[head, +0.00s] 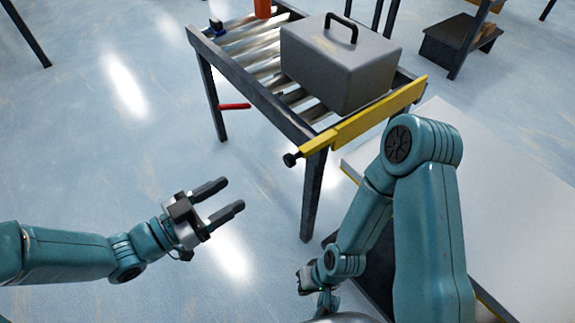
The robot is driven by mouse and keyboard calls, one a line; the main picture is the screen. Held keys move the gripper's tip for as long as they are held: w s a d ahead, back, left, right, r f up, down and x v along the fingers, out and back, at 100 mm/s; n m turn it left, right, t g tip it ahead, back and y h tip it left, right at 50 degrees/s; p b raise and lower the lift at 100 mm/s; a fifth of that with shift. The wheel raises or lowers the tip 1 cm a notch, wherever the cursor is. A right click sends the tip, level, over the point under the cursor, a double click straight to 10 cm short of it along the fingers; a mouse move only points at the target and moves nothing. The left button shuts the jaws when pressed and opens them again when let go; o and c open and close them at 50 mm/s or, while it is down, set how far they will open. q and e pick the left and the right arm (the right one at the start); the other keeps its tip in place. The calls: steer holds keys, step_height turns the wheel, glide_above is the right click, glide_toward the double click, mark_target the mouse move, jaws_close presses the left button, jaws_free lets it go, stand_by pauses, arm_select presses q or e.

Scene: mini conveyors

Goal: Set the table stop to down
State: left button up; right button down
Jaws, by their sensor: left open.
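The table stop (362,122) is a yellow bar across the near end of the roller table (247,84). It stands raised along that edge, with a black knob (291,159) at its left end. A grey case (335,68) with a black handle rests on the rollers behind the bar. My left gripper (226,199) is open and empty, over the floor to the left of and nearer than the knob, apart from the table. My right arm bends down in front at the right; its gripper (318,293) is low at the bottom, and its fingers are not clear.
A red lever (234,106) sticks out from the table's left side. A blue and black item (217,27) and an orange object (263,9) are at the far end. A pale flat surface (500,165) lies to the right.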

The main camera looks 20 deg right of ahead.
mark_target(286, 162)
arm_select(q)
steer(key=b+x, duration=0.3)
steer(key=x, duration=1.2)
steer(key=shift+s+f, duration=0.1)
steer(key=shift+f, duration=0.05)
steer(key=shift+w+d, duration=0.25)
steer(key=shift+d, duration=0.35)
arm_select(e)
steer(key=shift+w+d+f, duration=0.2)
steer(key=shift+f, duration=0.6)
steer(key=shift+w+d+f, duration=0.2)
steer(key=shift+f, duration=0.55)
